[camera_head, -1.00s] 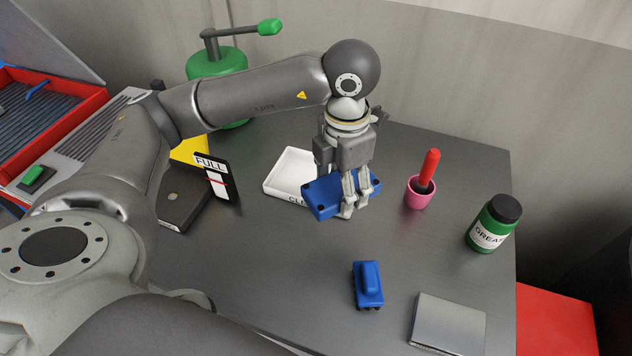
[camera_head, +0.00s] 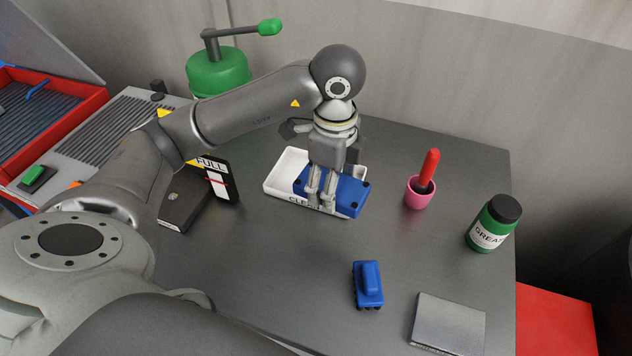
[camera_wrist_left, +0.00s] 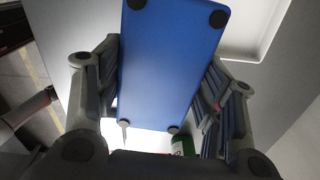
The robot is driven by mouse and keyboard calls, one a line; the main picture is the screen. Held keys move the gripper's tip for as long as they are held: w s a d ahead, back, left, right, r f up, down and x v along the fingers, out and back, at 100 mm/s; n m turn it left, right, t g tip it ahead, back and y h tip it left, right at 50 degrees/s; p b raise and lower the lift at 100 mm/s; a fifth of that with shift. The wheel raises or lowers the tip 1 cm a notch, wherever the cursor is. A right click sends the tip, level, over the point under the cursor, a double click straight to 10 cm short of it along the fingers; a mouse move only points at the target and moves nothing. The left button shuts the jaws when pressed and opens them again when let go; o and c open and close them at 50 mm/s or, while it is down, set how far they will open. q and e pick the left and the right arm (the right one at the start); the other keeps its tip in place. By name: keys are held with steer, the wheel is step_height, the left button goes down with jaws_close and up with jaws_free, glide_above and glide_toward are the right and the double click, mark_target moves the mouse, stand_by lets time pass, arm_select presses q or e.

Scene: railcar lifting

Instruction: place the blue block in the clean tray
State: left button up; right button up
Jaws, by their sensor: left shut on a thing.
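The blue block (camera_head: 349,193) is a flat slab with dark round spots at its corners. My left gripper (camera_head: 320,203) is shut on it, fingers pointing down. In the left wrist view the blue block (camera_wrist_left: 170,65) lies between the two fingers. The white clean tray (camera_head: 278,182) has a partly covered label on its front. The block overlaps the tray's right part in the head view and sticks out past its right side; I cannot tell whether it touches the tray. The tray's middle is hidden by gripper and block. My right gripper is not in view.
A small blue wheeled object (camera_head: 367,284) and a grey flat box (camera_head: 448,324) lie in front. A pink cup (camera_head: 419,194) with a red-handled tool and a green grease jar (camera_head: 492,224) stand right. A FULL sign (camera_head: 217,183) stands left of the tray.

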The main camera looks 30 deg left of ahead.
arm_select(q)
steer(key=shift+w+a+f+n, duration=0.1)
steer(key=shift+a+n, duration=0.1)
steer(key=shift+n, duration=0.5)
steer(key=w+a+f, duration=0.4)
steer(key=w+a+f+p, duration=0.1)
steer(key=w+a+f, duration=0.3)
steer(key=a, duration=0.1)
steer(key=shift+w+f, duration=0.1)
steer(key=shift+w, duration=0.25)
steer(key=shift+w+a+f+p, duration=0.25)
steer(key=shift+w+f+p, duration=0.1)
steer(key=shift+f, duration=0.2)
step_height(320, 180, down, 3)
steer(key=shift+w+a+r+p, duration=0.1)
steer(key=shift+a+p, duration=0.05)
steer(key=shift+p, duration=0.65)
steer(key=shift+f, duration=0.35)
